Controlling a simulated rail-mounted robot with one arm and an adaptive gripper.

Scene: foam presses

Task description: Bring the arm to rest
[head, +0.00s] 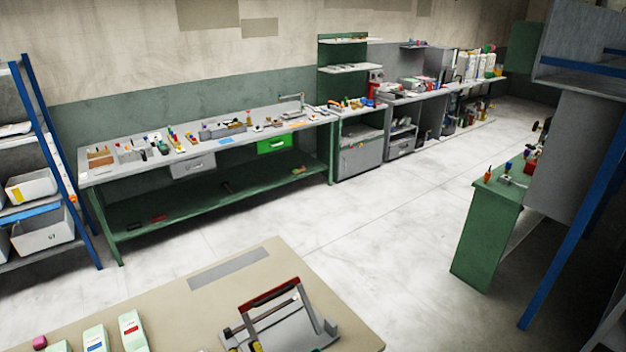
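Neither my arm nor my gripper can be made out in the head view. In the near foreground, a beige table (330,308) fills the bottom of the view. A grey press-like device with a red bar (270,292) across its top stands on the table. Its lower part is cut off by the bottom edge of the view.
Pale bottles (132,330) and a pink item (40,341) stand at the table's front left. A flat grey plate (229,269) lies behind. A long green workbench (215,206), a left shelf rack (41,212) and a right green cabinet (486,232) surround clear floor (390,215).

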